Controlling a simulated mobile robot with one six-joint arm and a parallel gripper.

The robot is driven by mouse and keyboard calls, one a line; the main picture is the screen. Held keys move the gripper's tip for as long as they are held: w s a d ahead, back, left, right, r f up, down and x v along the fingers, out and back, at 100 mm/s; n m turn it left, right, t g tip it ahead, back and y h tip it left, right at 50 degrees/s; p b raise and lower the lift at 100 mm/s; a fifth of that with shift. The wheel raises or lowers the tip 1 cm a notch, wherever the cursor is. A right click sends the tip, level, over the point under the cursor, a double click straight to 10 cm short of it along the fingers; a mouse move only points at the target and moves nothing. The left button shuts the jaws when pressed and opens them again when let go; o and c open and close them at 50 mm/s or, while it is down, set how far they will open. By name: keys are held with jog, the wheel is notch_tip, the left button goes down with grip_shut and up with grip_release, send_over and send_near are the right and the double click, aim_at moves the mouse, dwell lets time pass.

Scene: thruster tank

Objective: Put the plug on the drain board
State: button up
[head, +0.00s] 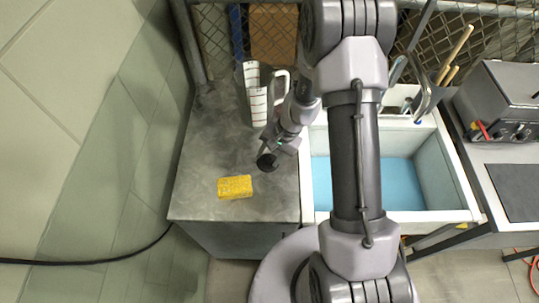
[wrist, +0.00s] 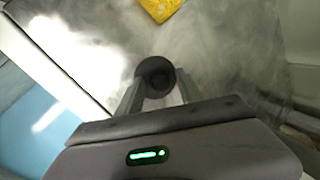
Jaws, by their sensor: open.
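The plug (head: 267,161) is a small dark round piece at the right part of the grey drain board (head: 205,140), left of the sink. In the wrist view the plug (wrist: 155,74) sits between the two fingertips of my gripper (wrist: 157,92). My gripper (head: 272,150) is open around the plug, low over the board. The plug seems to rest on the board, but its underside is hidden. The board also fills the upper part of the wrist view (wrist: 225,50).
A yellow sponge (head: 235,187) lies on the board just left of the plug. A white measuring jug (head: 257,105) stands behind. The sink (head: 405,185) with a blue floor is to the right, partly hidden by my arm. The board's front left is clear.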

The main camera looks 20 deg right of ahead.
jog(key=s+r+n+t+p, duration=0.1)
jog(key=s+r+p, duration=0.1)
jog(key=r, duration=1.1)
jog(key=s+r+n+t+p, duration=0.1)
jog(key=s+r+p, duration=0.1)
jog(key=r, duration=1.1)
jog(key=s+a+r+n+t+h, duration=0.1)
jog(key=s+a+r, duration=0.3)
jog(key=s+r, duration=0.7)
jog(key=s+t, duration=0.1)
jog(key=s, duration=0.3)
jog(key=shift+a+r+n+t+h, duration=0.15)
jog(key=shift+r+n+t+h, duration=0.15)
